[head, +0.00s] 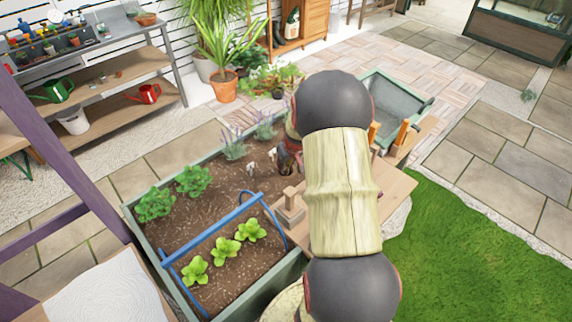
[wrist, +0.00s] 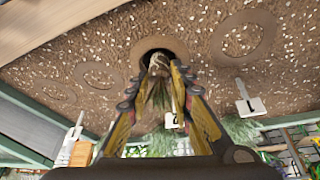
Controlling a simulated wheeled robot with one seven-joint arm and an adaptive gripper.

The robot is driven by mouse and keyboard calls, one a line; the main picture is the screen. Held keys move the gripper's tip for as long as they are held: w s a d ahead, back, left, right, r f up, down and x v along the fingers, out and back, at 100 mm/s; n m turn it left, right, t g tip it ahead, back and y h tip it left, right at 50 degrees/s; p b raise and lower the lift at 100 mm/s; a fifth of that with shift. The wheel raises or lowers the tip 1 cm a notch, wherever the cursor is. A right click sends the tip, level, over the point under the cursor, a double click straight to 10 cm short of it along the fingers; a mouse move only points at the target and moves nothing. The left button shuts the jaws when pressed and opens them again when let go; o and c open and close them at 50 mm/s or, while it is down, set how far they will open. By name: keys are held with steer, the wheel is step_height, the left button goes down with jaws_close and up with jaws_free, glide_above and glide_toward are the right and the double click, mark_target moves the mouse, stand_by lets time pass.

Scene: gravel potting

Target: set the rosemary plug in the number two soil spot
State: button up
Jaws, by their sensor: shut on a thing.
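In the wrist view my gripper (wrist: 160,78) is shut on the rosemary plug (wrist: 159,66), a pale brown root ball with narrow green leaves between the fingers. The root end lies over or in a dark round hole (wrist: 148,46) in the soil; I cannot tell how deep. A white marker (wrist: 172,121) partly hidden by my fingers seems to read 2, and stands in line with this hole. Another white marker (wrist: 250,104) seems to read 1. In the head view my gripper (head: 288,160) is low over the planter's soil, partly hidden by my arm.
The green planter (head: 143,235) also holds lavender (head: 234,144), leafy herbs (head: 194,180) and lettuce (head: 225,251), with a blue handle frame (head: 215,229) over the lettuce. Other ring-shaped soil spots (wrist: 244,38) flank the hole. A wooden board (head: 385,187) lies along the right side.

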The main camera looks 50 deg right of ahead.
steer(key=shift+f+b, duration=0.3)
steer(key=shift+f, duration=0.15)
steer(key=o, duration=0.8)
steer(key=shift+c, duration=0.2)
steer(key=shift+o, duration=0.8)
steer(key=o, duration=0.4)
steer(key=shift+c, duration=0.2)
steer(key=shift+o, duration=0.2)
steer(key=shift+r, duration=0.1)
steer(key=shift+r+p, duration=2.85)
steer(key=shift+r, duration=1.55)
